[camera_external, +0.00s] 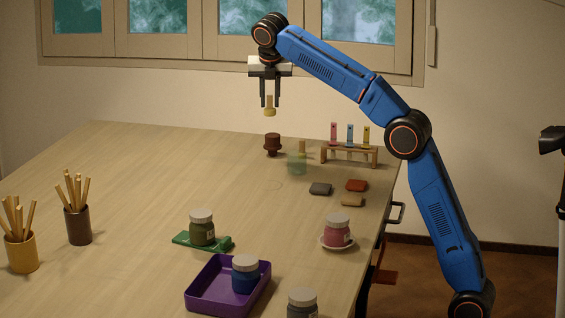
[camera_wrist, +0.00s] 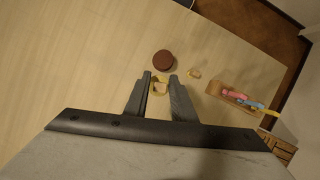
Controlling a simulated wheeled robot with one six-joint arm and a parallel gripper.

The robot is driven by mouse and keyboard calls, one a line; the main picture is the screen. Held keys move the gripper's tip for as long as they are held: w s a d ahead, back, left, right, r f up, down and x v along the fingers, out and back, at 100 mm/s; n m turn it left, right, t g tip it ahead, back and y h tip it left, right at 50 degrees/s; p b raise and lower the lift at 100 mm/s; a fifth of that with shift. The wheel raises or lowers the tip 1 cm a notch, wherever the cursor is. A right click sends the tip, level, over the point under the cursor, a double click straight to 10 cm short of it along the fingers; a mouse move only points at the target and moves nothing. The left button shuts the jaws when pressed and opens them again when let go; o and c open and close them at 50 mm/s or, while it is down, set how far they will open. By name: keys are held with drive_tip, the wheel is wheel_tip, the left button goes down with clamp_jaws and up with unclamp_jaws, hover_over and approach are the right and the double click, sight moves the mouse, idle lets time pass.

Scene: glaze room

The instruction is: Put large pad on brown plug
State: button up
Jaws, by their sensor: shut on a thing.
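My gripper (camera_external: 270,92) points down, high above the far part of the table. It is shut on a small piece with a pale wooden handle and a wider yellowish lower end, which I take for the large pad (camera_external: 270,111). In the wrist view the pad (camera_wrist: 159,90) shows between the fingers (camera_wrist: 160,80). The brown plug (camera_external: 272,145) stands upright on the table below the pad, apart from it. In the wrist view the plug (camera_wrist: 163,60) is a dark round top just beyond the fingertips.
A rack (camera_external: 350,153) with several coloured tools is further right. Grey (camera_external: 320,188), red (camera_external: 356,185) and tan (camera_external: 352,202) blocks lie nearer. The table left of the plug is clear.

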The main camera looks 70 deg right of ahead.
drive_tip(key=r+n, duration=0.1)
hover_over(273, 135)
drive_tip(key=shift+w+d+f, duration=0.1)
drive_tip(key=shift+d+f, duration=0.05)
drive_tip(key=shift+f, duration=4.7)
drive_tip(key=shift+f, duration=0.15)
drive_tip(key=o, duration=1)
drive_tip(key=shift+t, duration=0.3)
drive_tip(key=v, duration=1.2)
